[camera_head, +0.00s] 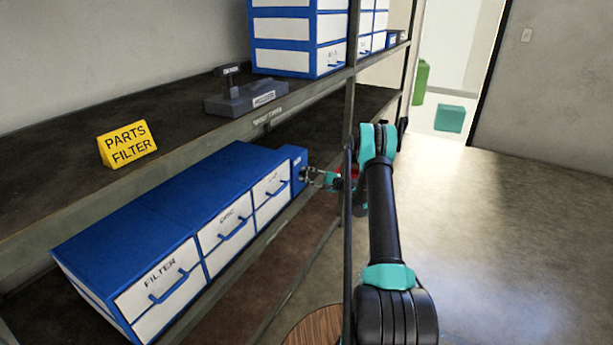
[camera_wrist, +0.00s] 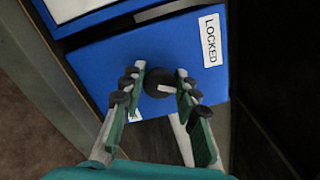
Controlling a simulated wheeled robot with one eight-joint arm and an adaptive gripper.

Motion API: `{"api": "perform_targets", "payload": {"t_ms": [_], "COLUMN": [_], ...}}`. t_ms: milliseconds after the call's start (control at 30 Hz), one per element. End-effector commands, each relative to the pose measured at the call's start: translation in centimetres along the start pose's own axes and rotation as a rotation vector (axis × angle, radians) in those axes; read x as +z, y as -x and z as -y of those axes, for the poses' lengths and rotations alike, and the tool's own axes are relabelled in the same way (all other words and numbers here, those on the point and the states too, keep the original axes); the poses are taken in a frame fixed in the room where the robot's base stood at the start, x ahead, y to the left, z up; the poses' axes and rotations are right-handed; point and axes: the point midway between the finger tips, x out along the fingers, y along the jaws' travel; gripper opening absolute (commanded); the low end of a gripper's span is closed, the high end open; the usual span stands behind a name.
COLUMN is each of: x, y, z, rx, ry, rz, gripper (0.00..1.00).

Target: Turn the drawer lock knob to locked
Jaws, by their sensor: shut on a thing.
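The drawer lock knob (camera_wrist: 159,80) is a round black knob on a blue panel (camera_wrist: 110,62), seen in the wrist view. A white pointer mark on it points to the right in that view. A white LOCKED label (camera_wrist: 211,40) is on the panel above and right of the knob. My gripper (camera_wrist: 161,76) has a finger on each side of the knob and is shut on it. Another pale label (camera_wrist: 134,115) is partly hidden by the left finger. In the head view, my gripper (camera_head: 312,177) is at the narrow blue end (camera_head: 298,163) of the drawer unit; the knob is hidden there.
The blue drawer unit (camera_head: 165,200) has white fronts and blue handles. A yellow PARTS FILTER sign (camera_head: 127,144) and a grey scale-like device (camera_head: 245,97) stand on the shelf above. A dark shelf post (camera_head: 348,225) stands close to my arm. Open floor (camera_head: 520,230) is to the right.

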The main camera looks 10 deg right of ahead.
Motion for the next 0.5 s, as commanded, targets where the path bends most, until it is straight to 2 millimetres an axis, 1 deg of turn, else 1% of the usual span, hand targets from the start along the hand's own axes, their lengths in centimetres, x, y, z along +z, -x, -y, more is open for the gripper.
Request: {"api": "perform_targets", "payload": {"t_ms": [200,500], "x": [-0.01,-0.04], "y": [0.07,0.08], "z": [-0.19,-0.31], "rx": [0.001,0.002], "ry": [0.195,0.4], "rz": [0.0,0.001], "gripper": [0.01,0.01]}}
